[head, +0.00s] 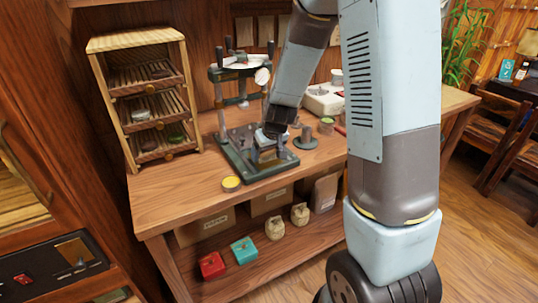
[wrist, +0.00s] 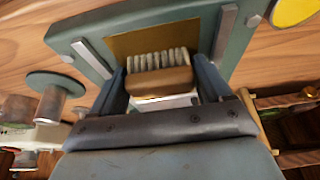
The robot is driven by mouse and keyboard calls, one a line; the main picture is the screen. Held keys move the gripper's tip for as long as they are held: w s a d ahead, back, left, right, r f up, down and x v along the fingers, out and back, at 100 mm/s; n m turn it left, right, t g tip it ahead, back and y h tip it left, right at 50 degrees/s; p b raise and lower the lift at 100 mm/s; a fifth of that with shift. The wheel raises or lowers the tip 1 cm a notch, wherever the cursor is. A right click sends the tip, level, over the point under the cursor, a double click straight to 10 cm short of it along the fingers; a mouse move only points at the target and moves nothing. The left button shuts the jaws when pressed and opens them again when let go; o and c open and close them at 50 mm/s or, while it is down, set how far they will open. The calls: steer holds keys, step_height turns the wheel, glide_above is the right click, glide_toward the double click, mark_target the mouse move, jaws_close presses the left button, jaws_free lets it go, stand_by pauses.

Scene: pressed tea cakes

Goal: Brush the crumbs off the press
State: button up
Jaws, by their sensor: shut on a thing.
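The press (head: 224,72) stands on the workbench, with a dark green base (head: 240,168) at its front. In the wrist view the green base (wrist: 75,38) surrounds a brass-coloured plate (wrist: 125,43) with metal rails at its sides. My gripper (wrist: 160,68) is shut on a small brush (wrist: 158,82) with a wooden block and pale bristles. The bristles point toward the brass plate; I cannot tell whether they touch it. In the head view my gripper (head: 268,140) is low over the base and hides part of it. No crumbs can be made out.
A wooden rack (head: 137,42) with trays stands behind at the left. The bench's front left is clear.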

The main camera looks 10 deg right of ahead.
mark_target(273, 164)
steer(key=shift+w+a, duration=0.2)
steer(key=shift+w, duration=0.45)
steer(key=shift+w+a, duration=0.2)
steer(key=shift+w, duration=0.5)
steer(key=shift+w+a, duration=0.2)
steer(key=shift+w, duration=0.45)
steer(key=shift+w+d, duration=0.1)
steer(key=shift+d, duration=0.05)
steer(key=shift+w+d, duration=0.1)
steer(key=shift+d, duration=0.25)
steer(key=shift+s+d+f, duration=0.1)
steer(key=shift+s+d, duration=0.1)
steer(key=shift+s, duration=0.55)
steer(key=shift+s+d+f, duration=0.1)
steer(key=shift+s+d, duration=0.1)
steer(key=shift+s, duration=0.55)
steer(key=shift+s+d, duration=0.2)
steer(key=shift+s, duration=0.55)
steer(key=shift+s+d+r, duration=0.1)
steer(key=shift+s+d, duration=0.2)
steer(key=shift+s, duration=0.7)
steer(key=shift+s+d, duration=0.25)
steer(key=shift+s, duration=0.7)
steer(key=shift+r, duration=0.1)
steer(key=shift+w+r, duration=0.15)
steer(key=shift+r, duration=2.85)
